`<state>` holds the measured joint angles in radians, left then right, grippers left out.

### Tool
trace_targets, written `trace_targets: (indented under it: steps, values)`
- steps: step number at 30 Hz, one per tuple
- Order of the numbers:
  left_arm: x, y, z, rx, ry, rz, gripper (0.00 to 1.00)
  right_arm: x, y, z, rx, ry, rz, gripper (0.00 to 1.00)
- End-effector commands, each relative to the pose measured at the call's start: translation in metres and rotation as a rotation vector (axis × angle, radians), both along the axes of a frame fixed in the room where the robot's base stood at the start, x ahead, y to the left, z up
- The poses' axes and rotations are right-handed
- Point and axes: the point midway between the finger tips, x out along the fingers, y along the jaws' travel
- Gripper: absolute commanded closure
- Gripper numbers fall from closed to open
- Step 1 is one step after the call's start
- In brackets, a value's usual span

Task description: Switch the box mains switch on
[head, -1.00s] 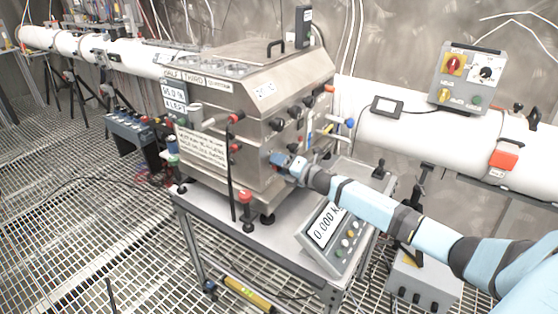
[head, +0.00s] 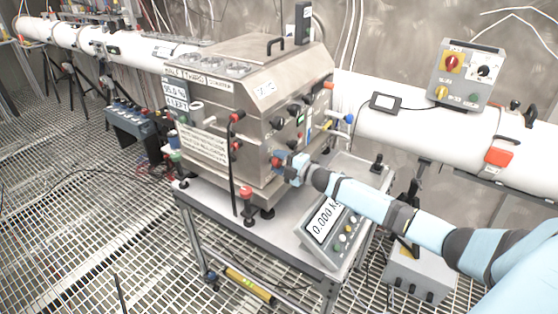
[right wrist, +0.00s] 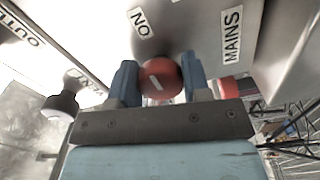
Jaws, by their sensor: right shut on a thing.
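The steel box (head: 250,95) stands on a grey trolley, its side panel carrying several knobs. In the right wrist view a round red switch knob (right wrist: 160,77) with a white mark sits between the two blue fingers of my right gripper (right wrist: 157,80). A "MAINS" label (right wrist: 232,35) and an "ON" label (right wrist: 142,20) are on the panel near the knob. My right gripper (head: 285,164) is shut on the knob, low on the box's side in the head view, and hides it there. The white mark is tilted and does not clearly point at the ON label. My left gripper is out of view.
A tilted console reading 0.000 (head: 328,228) is on the trolley below my right arm.

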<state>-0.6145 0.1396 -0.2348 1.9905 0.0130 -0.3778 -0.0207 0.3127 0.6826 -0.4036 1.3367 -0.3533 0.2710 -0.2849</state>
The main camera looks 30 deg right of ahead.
Motion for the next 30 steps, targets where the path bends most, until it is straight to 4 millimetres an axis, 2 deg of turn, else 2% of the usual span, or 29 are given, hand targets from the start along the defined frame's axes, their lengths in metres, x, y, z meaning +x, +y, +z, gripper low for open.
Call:
trace_targets:
  steps: [13,14,15,17,26,30]
  values:
    - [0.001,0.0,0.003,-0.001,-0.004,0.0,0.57,0.0,-0.001,0.0,0.01,0.004,-0.001,0.8]
    - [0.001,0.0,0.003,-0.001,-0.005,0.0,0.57,0.0,0.0,0.0,0.01,0.004,-0.001,0.52]
    - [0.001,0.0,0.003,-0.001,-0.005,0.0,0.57,0.0,-0.001,0.0,0.01,0.004,-0.001,0.42]
    - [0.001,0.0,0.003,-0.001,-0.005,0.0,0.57,0.0,0.0,0.0,0.01,0.004,-0.001,0.31]
    - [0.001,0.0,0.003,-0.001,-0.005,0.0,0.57,-0.002,-0.001,-0.001,0.008,0.005,-0.001,0.31]
    - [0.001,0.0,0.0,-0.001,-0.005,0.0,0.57,-0.014,-0.006,-0.002,0.007,0.005,-0.001,0.31]
